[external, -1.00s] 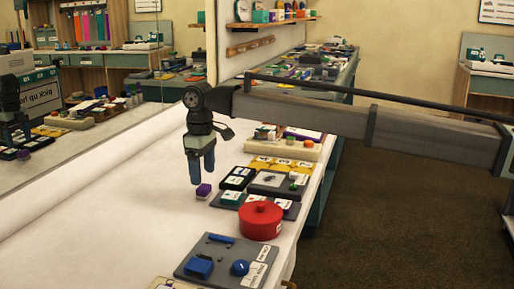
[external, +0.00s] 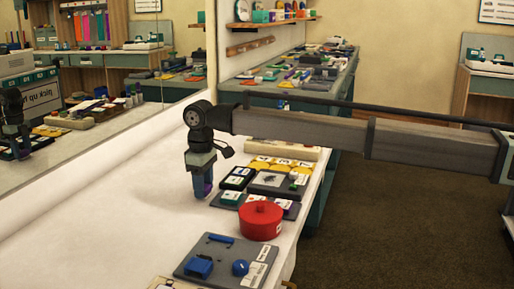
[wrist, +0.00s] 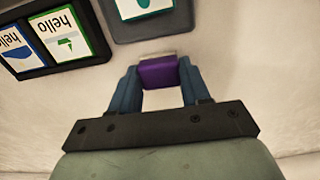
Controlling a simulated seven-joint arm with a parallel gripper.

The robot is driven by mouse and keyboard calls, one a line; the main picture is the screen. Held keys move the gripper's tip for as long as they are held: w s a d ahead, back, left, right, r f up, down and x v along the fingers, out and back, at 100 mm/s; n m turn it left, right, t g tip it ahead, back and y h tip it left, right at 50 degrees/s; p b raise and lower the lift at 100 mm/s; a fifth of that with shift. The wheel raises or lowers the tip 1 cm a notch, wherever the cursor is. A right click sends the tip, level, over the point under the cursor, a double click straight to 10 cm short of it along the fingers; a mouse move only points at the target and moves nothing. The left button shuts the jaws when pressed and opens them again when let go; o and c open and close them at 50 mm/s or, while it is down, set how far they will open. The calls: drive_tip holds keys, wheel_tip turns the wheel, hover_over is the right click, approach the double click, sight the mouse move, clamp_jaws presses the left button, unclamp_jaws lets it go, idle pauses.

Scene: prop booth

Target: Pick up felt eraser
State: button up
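The felt eraser (wrist: 158,73) appears as a small purple block with a pale edge in the wrist view, resting at the white table's surface. My gripper (wrist: 159,76) points down, with its two blue fingers on either side of the block. The block fills the space between the fingertips, with no clear gap on either side. In the external view my gripper (external: 202,192) is low at the table, and the purple eraser (external: 208,187) is mostly hidden behind the fingers.
Dark trays with labelled cards (external: 238,178) stand just right of my gripper. The white table (external: 100,225) is clear on the left, up to the mirror.

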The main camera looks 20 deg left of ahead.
drive_tip(key=c, duration=0.5)
drive_tip(key=shift+r, duration=0.1)
wheel_tip(320, 180, up, 10)
drive_tip(key=o, duration=0.5)
drive_tip(key=shift+c, duration=0.2)
drive_tip(key=shift+w, duration=0.1)
drive_tip(key=c, duration=0.4)
